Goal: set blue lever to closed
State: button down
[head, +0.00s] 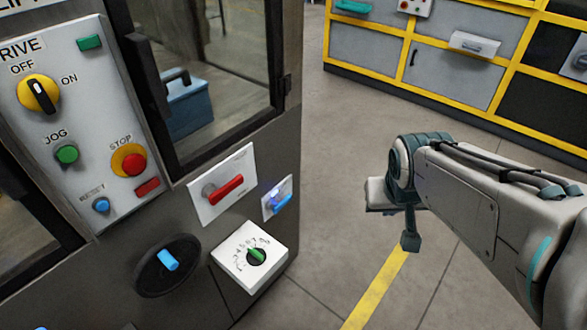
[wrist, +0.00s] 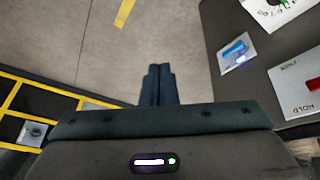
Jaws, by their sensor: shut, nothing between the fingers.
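The blue lever (head: 281,201) sits on a small pale plate at the lower right corner of the machine's front, with a bright spot of light on it. It also shows in the wrist view (wrist: 235,51), at the upper right, lying slanted across its plate. I cannot read any markings on that plate. My gripper (wrist: 159,68) is shut and empty, its fingers together over bare floor. It is apart from the lever, which lies to the right of the fingers in the wrist view. In the head view my arm reaches in from the right, clear of the machine.
A red lever (head: 226,188) on a white plate is left of the blue lever. A green dial (head: 256,255) on a white box is below it, and a blue-handled black disc (head: 168,261) is lower left. Yellow-framed cabinets (head: 440,65) stand behind. Floor between is clear.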

jog(key=w+f+n+t+y+b, duration=0.1)
jog(key=w+f+n+t+b, duration=0.15)
jog(key=w+f+b, duration=0.5)
jog(key=w+f+n+t+y+b, duration=0.15)
jog(key=w+f+t, duration=0.25)
jog(key=w, duration=0.7)
jog(key=w+a+f+n+g+y+b, duration=0.1)
jog(key=w+a+f+n+y+b, duration=0.1)
jog(key=a+f+n+y+b, duration=0.1)
jog(key=w+a+f+n+y+b, duration=0.2)
jog(key=a+f+n+y+b, duration=0.1)
jog(key=a+f+y+b, duration=0.2)
jog(key=a+f+y, duration=0.2)
jog(key=a+f, duration=0.2)
jog(key=shift+f+g+y+b, duration=0.35)
